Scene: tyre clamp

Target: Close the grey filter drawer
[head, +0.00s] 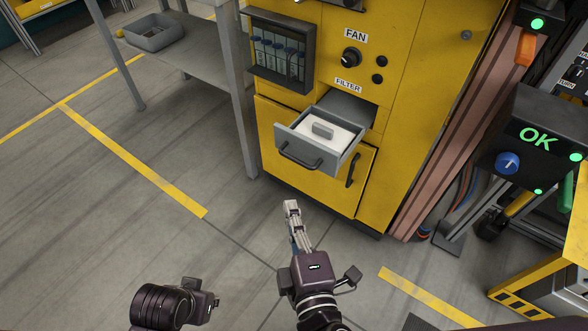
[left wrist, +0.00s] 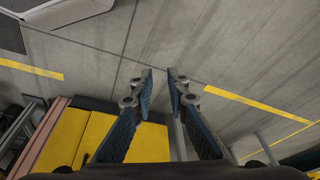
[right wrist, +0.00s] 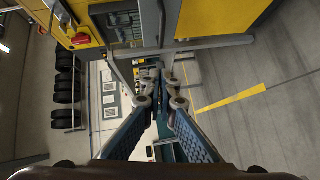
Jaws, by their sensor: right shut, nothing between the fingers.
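The grey filter drawer (head: 312,149) stands pulled out of the yellow cabinet (head: 400,90), below the FILTER label. It holds a white filter with a grey block on top (head: 322,130). A dark bar handle (head: 300,158) is on its front. My right gripper (head: 291,205) is in front of and below the drawer, apart from it, with its fingers shut and empty; the fingertips also show in the right wrist view (right wrist: 158,73). My left gripper (left wrist: 160,75) is open and empty in the left wrist view, over the floor. In the head view only part of my left arm shows.
A dark-handled lower yellow door (head: 363,185) is under the drawer. A grey table (head: 200,65) with a bin (head: 154,32) stands left. The floor before the cabinet is clear.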

